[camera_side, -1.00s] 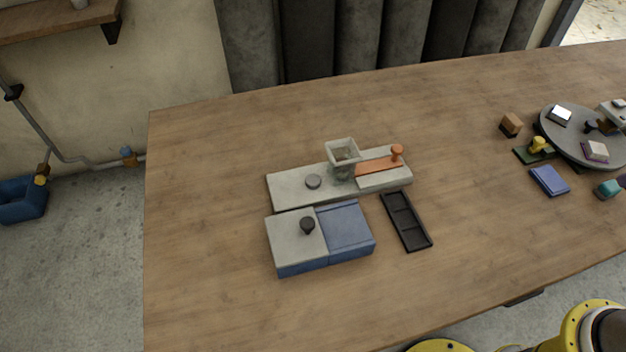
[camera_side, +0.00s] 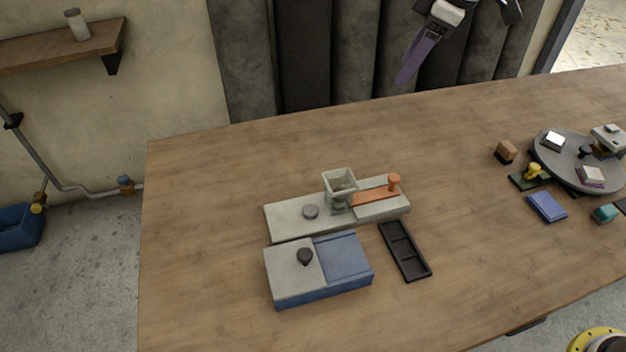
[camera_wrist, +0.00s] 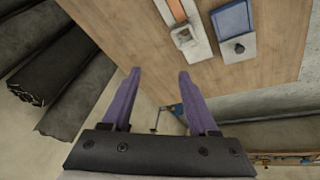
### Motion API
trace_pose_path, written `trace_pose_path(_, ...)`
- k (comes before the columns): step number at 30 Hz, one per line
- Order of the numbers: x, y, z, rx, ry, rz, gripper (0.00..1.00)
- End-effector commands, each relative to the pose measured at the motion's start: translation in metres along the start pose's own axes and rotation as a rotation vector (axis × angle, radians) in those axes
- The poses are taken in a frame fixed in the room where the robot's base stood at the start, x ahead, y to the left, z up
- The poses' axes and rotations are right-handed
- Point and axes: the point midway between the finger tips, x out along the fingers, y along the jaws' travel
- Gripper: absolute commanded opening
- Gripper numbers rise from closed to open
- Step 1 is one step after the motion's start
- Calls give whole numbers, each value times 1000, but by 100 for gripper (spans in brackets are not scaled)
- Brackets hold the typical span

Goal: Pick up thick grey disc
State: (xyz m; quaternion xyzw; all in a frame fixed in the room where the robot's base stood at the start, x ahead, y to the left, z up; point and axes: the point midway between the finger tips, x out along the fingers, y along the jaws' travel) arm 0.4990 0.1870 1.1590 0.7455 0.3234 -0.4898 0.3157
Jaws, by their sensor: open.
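The thick grey disc (camera_side: 311,212) lies flat on the left part of a long pale grey block (camera_side: 285,219), left of a grey hopper (camera_side: 340,187). My gripper (camera_side: 408,78), with purple fingers, is high at the top of the side view, beyond the table's back edge and well away from the disc. In the wrist view my gripper (camera_wrist: 158,74) is open, with nothing between its fingers. The wrist view shows the hopper (camera_wrist: 184,38) near its top; I cannot clearly make out the disc there.
An orange lever (camera_side: 376,198) is right of the hopper. In front are a grey and blue box (camera_side: 318,290) with a black knob (camera_side: 305,256) and a black tray (camera_side: 404,250). A round grey turntable (camera_side: 566,167) with small items is at right. The table's left side is clear.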

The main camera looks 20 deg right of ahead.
Motion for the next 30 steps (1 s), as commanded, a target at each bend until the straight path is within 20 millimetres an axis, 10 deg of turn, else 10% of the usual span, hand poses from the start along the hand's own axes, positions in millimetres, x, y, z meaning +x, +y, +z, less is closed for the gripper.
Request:
trace_pose_path(6,109,-31,-51,-114,-67,-96,60)
trace_pose_path(12,192,-71,-63,-174,-138,-166,60)
trace_pose_path(30,290,-113,-43,-209,-192,-208,60)
